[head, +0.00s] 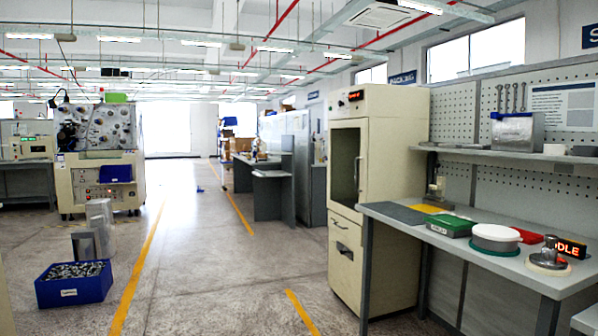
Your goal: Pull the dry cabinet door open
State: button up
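The dry cabinet (396,160) is a tall cream unit right of centre, beside the workbench, with a small red display near its top. Its upper door (345,125) has a dark glass pane in a cream frame and looks closed. A vertical handle (357,169) sits on the door's right side. Below it is a lower cream panel (346,262) with its own small handle, also looking closed. My gripper does not show in this view.
A grey workbench (480,252) right of the cabinet holds a green box (450,226), a white round container (495,238) and a metal weight-like piece (548,256). A blue bin (74,287) of metal parts stands on the floor at left. The floor before the cabinet looks clear.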

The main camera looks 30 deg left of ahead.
aim_at(353, 216)
jog(key=u, duration=2.4)
jog(key=k, duration=1.45)
jog(key=z, duration=1.25)
jog(key=i, duration=1.7)
jog(key=u, duration=0.05)
